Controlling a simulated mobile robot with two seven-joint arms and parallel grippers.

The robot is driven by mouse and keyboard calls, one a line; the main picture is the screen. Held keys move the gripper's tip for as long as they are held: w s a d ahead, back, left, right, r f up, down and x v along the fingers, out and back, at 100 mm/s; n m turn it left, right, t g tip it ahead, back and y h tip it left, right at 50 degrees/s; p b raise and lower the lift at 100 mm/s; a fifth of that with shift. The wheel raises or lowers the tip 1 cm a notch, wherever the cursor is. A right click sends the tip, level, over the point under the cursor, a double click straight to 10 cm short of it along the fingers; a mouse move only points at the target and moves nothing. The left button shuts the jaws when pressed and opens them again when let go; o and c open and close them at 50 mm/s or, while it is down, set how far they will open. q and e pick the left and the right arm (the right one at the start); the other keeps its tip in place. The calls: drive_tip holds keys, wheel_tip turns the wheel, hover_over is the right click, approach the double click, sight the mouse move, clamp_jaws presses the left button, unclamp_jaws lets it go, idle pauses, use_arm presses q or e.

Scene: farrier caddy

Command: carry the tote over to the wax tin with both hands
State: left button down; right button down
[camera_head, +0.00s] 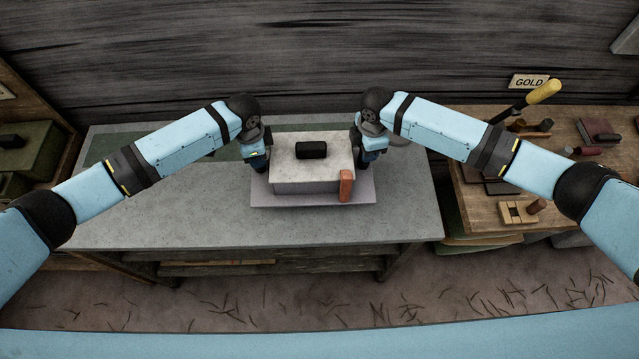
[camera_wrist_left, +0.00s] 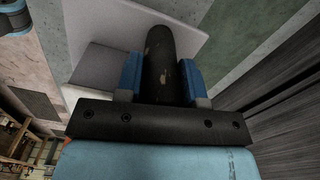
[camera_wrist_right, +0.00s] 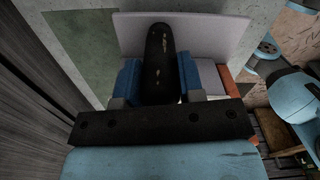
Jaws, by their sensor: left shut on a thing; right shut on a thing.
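The tote appears as a pale grey box (camera_head: 310,178) on a flat lavender base (camera_head: 310,199), over the grey bench. A short black cylinder (camera_head: 311,150) lies on top and an orange-red block (camera_head: 346,186) stands at its front right corner. My left gripper (camera_head: 257,163) is at the left side, its blue fingers shut on a dark, worn handle bar (camera_wrist_left: 160,55). My right gripper (camera_head: 367,156) is at the right side, shut on a similar bar (camera_wrist_right: 159,50). I cannot tell whether the base touches the bench. I cannot pick out the wax tin with certainty.
The grey bench (camera_head: 150,220) is clear at left and front, with a green patch (camera_head: 200,146) behind. A wooden table (camera_head: 480,205) at right holds a yellow-handled tool (camera_head: 543,92), wooden blocks (camera_head: 520,211) and a GOLD sign (camera_head: 529,82). A dark green box (camera_head: 28,150) stands at far left.

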use_arm(q)
drive_tip(key=shift+a, duration=0.2)
use_arm(e)
drive_tip(key=shift+a, duration=0.15)
use_arm(q)
drive_tip(key=shift+f, duration=0.15)
use_arm(e)
drive_tip(key=shift+f, duration=0.1)
